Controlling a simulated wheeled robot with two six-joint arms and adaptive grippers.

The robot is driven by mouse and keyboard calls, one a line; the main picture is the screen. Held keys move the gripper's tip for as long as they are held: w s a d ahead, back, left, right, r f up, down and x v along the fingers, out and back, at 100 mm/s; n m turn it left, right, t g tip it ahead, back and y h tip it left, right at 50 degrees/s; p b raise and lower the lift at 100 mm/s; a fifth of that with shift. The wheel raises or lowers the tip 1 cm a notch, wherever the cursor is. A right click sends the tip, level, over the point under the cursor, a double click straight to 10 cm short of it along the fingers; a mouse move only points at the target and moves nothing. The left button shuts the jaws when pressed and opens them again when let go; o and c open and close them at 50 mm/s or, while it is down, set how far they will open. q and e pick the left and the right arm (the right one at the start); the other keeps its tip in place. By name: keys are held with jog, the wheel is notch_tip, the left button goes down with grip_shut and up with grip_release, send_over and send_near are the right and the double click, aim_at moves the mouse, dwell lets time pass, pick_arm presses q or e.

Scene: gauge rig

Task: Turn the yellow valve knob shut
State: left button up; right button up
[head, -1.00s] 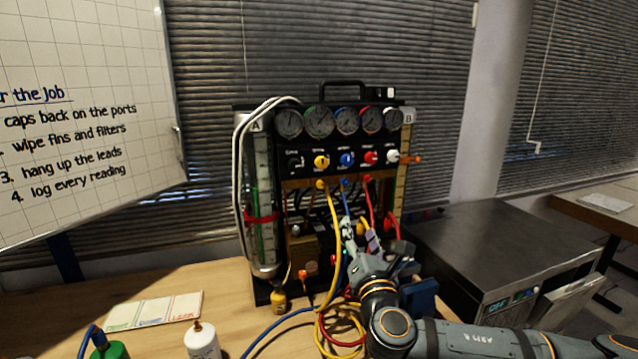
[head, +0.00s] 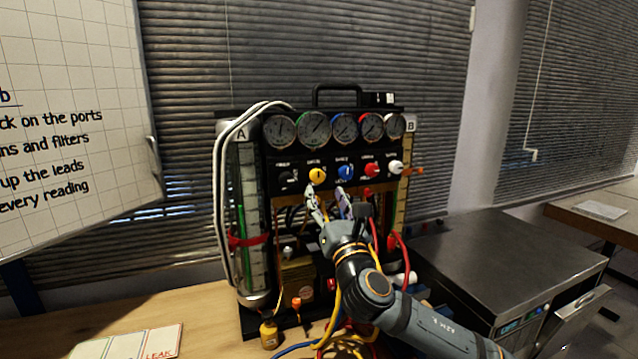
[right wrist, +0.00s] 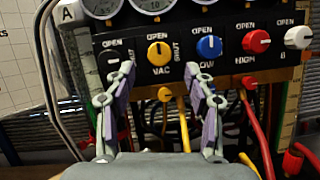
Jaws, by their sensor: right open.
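The yellow valve knob (head: 317,174) sits in the row of knobs on the gauge rig's black panel. In the right wrist view the yellow knob (right wrist: 159,53) has OPEN printed above it, SHUT to its right and VAC below. A dark mark on its face seems to point up, towards OPEN. My right gripper (head: 327,194) is open and empty, just below the knob in the head view. In the right wrist view my right gripper's (right wrist: 162,78) fingertips spread to either side below the knob, apparently not touching it. My left gripper is not in view.
A blue knob (right wrist: 208,47) is close to the right fingertip in the picture. A red knob (right wrist: 256,41) and a white knob (right wrist: 298,37) sit further right. Round gauges (head: 314,126) line the top. Yellow and red hoses hang below. A dark metal box (head: 510,260) stands right.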

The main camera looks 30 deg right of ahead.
aim_at(318, 179)
jog(key=p+x, duration=0.2)
jog(key=x, duration=0.3)
jog(key=shift+w+r, duration=0.15)
jog(key=shift+w, duration=0.25)
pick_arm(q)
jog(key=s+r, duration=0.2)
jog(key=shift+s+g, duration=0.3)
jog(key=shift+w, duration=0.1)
pick_arm(e)
jog(key=shift+c, duration=1.6)
grip_shut()
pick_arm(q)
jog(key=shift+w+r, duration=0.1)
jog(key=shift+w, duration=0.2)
